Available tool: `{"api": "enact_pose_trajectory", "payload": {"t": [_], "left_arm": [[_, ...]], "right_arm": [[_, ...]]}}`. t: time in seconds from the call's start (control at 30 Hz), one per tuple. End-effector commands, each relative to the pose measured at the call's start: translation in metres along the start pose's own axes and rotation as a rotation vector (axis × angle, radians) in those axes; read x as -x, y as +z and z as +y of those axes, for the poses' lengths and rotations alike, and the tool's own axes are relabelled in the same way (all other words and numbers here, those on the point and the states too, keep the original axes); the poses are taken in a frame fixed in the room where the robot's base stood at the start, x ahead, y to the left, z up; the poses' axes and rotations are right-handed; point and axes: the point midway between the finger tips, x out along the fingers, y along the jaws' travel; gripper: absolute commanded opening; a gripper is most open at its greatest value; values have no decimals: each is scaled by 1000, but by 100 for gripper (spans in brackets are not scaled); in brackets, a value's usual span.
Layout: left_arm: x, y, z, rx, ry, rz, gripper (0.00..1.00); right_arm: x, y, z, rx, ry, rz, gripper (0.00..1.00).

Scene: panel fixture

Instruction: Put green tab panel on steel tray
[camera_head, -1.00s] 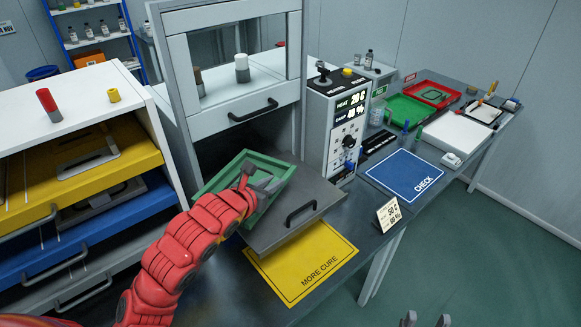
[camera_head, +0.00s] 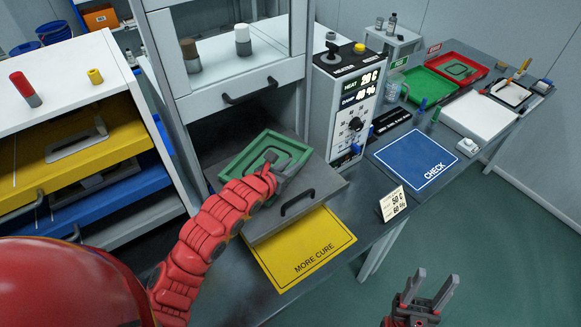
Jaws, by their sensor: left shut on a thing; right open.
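The green panel (camera_head: 236,168), a rectangular frame with a rounded ring inside, is over the steel tray (camera_head: 325,183). It looks nearly level with the tray; I cannot tell whether it rests fully on it. My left gripper (camera_head: 280,172) is shut on the panel's right side, and its fingers and wrist hide part of that edge. The steel tray is pulled out of the grey cabinet and has a black handle (camera_head: 297,202) in front. My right gripper (camera_head: 425,290) is open and empty at the lower right, over the floor.
A yellow MORE CURE mat (camera_head: 300,255) lies in front of the tray. A control box (camera_head: 345,110) stands right of it. A blue CHECK mat (camera_head: 415,160), a small card (camera_head: 393,204), and green (camera_head: 428,85) and red (camera_head: 477,73) trays are further right. Open drawers (camera_head: 60,205) stand left.

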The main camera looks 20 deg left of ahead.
Motion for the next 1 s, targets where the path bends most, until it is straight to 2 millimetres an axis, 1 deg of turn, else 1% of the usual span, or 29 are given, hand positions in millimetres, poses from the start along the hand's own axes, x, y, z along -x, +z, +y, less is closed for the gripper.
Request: {"api": "enact_pose_trajectory", "payload": {"t": [0.03,0.1,0.17,0.43,0.47,0.6,0.63,0.93,1.0], "left_arm": [[-2,-5,-2,4,-4,4,0],[-6,-15,-2,1,-4,2,0],[-8,-20,-1,1,-1,3,0],[-9,-22,-1,-1,-1,-1,0],[-9,-21,-1,0,-1,-1,23],[-9,-21,-1,0,-1,0,49],[-9,-21,-1,0,-1,0,50],[-8,-18,-1,0,-1,0,50],[-5,-20,0,0,0,-2,50]], "right_arm": [[-7,-1,0,0,0,0,50],[-10,-2,0,0,0,0,50],[-10,-2,0,0,0,0,50],[-6,-1,0,0,0,0,50],[-6,-1,0,0,0,0,50],[-7,-1,0,0,0,0,50],[-7,-1,0,0,0,0,50],[-9,-2,0,0,0,0,50],[-7,-1,0,0,0,0,50]]}}
